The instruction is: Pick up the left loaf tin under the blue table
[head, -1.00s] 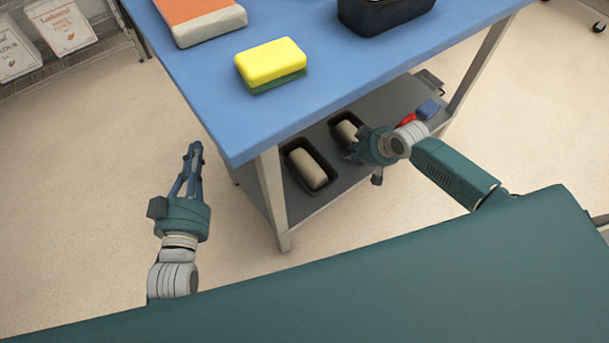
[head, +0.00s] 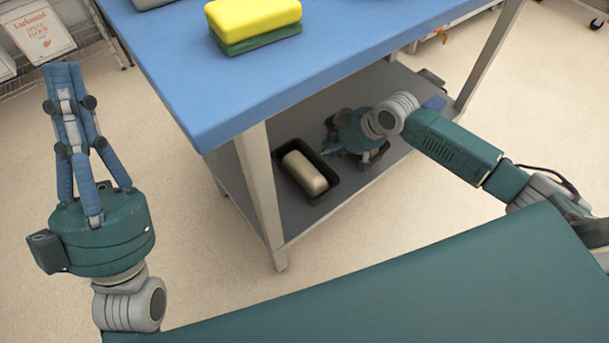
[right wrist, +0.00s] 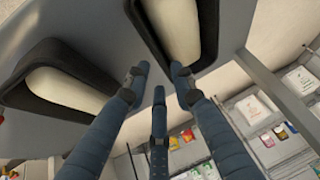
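The left loaf tin (head: 299,183) is black, holds a pale loaf, and stands on the grey lower shelf under the blue table (head: 280,88). My right gripper (head: 335,152) is under the table just to its right, hiding the shelf behind it. In the right wrist view, its fingers (right wrist: 158,80) are apart with nothing between them. Two filled black tins show there, one at left (right wrist: 88,56) and one above the fingertips (right wrist: 209,30). I cannot tell whether a fingertip touches a tin. My left gripper (head: 64,75) is outside the table at left, fingers together and empty.
A yellow and green sponge (head: 255,20) lies on the tabletop. The front table leg (head: 262,195) stands left of the left tin. A wire rack with bags (head: 42,32) is at the far left. The floor left of the table is clear.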

